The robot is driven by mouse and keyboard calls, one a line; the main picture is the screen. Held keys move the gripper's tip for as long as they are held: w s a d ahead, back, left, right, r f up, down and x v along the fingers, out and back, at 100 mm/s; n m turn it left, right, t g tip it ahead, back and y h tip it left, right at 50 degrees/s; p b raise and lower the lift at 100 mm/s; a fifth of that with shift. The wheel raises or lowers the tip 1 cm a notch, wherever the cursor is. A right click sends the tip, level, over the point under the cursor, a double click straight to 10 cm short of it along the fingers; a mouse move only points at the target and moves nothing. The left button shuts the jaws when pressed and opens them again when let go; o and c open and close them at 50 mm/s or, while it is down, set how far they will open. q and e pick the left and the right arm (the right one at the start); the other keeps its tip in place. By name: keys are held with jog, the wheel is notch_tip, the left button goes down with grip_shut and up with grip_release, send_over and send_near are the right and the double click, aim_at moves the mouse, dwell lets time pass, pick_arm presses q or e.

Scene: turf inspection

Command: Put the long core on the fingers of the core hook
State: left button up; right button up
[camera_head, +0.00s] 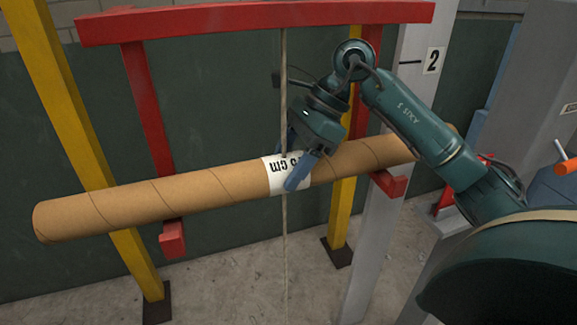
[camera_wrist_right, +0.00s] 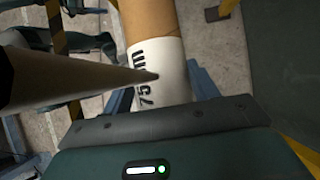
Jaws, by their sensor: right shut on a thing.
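The long core (camera_head: 110,207) is a brown cardboard tube with a white printed label (camera_head: 273,176). It slants across the head view, its left end lower in the picture; its right part passes behind my right arm. My right gripper (camera_head: 297,165) is shut on it from above at the label, which also shows in the right wrist view (camera_wrist_right: 160,75). The core hook (camera_head: 250,17) is a red frame with a top bar and two hanging arms. Its left finger (camera_head: 172,238) and right finger (camera_head: 390,184) show just below the core. Whether the core touches them is unclear. My left gripper is out of view.
A thin rope (camera_head: 284,75) hangs vertically by the gripper and core. Yellow posts (camera_head: 68,120) and a grey post marked 2 (camera_head: 415,60) stand around the hook. A dark green panel (camera_head: 215,100) is behind. The concrete floor (camera_head: 230,285) below is mostly clear.

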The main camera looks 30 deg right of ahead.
aim_at(355, 143)
jog(key=shift+r, duration=0.15)
jog(key=o, duration=1.1)
jog(key=shift+f, duration=0.25)
pick_arm(q)
jog(key=shift+a+f, duration=0.1)
jog(key=shift+a, duration=0.05)
pick_arm(e)
jog(key=o, duration=0.4)
jog(key=shift+o, duration=0.2)
jog(key=shift+r, duration=0.15)
